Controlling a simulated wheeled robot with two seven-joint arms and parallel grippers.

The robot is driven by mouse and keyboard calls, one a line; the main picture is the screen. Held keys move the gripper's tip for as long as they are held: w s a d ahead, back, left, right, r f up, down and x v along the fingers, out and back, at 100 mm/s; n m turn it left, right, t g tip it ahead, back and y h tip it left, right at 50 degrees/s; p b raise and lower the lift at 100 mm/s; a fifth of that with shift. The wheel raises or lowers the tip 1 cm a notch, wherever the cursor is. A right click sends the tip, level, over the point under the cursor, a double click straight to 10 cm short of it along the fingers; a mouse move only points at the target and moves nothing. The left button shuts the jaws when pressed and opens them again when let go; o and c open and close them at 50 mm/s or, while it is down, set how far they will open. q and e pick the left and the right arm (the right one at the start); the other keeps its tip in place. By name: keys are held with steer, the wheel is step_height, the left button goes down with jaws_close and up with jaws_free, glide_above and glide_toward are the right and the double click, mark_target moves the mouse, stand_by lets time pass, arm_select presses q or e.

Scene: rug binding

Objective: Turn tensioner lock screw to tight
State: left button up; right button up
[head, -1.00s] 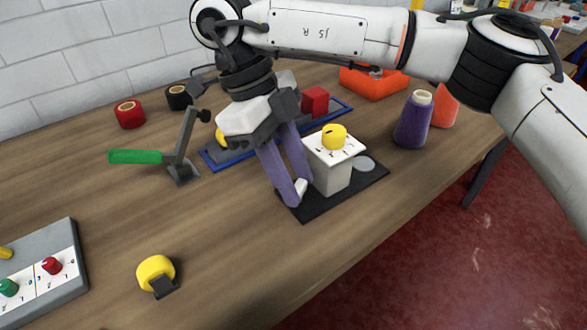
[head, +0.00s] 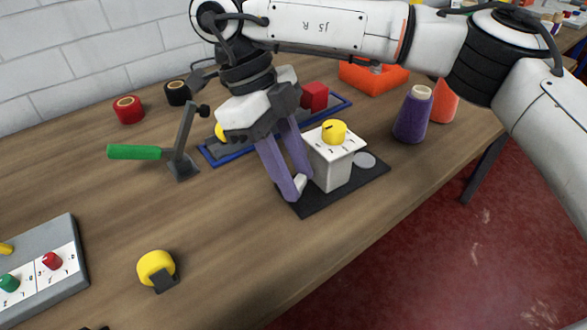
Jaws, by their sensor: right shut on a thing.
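The tensioner is a pale block (head: 331,170) with a white top plate and a yellow knob (head: 334,132) with a dark mark, standing on a black base plate (head: 330,198). A small whitish piece (head: 300,184) shows low at the block's left side, between my fingertips; I take it for the lock screw. My right gripper (head: 297,186) reaches down from above with its purple fingers shut on this piece. The fingers hide most of it, so its turn angle cannot be read. The yellow knob is untouched. My left gripper is not in view.
A green-handled lever (head: 135,152) stands left of the gripper. A blue-edged tray (head: 335,108) with a red block (head: 314,96) lies behind. A purple thread cone (head: 413,115) stands right. A yellow knob piece (head: 157,268) and a control box (head: 45,285) are nearer. Bare table lies between.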

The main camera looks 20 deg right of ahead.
mark_target(297, 183)
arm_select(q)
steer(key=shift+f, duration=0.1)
arm_select(e)
steer(key=o, duration=1)
steer(key=shift+o, duration=0.2)
steer(key=p+v, duration=0.2)
steer(key=v, duration=0.1)
steer(key=shift+s+a+p, duration=0.1)
steer(key=shift+p, duration=0.2)
steer(key=shift+p+v, duration=0.8)
steer(key=shift+v, duration=0.05)
arm_select(q)
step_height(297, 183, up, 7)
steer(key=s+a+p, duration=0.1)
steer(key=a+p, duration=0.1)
steer(key=p, duration=0.4)
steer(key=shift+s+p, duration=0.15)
steer(key=shift+p, duration=0.2)
arm_select(e)
steer(key=v, duration=0.7)
steer(key=shift+a, duration=0.25)
steer(key=shift+s, duration=0.15)
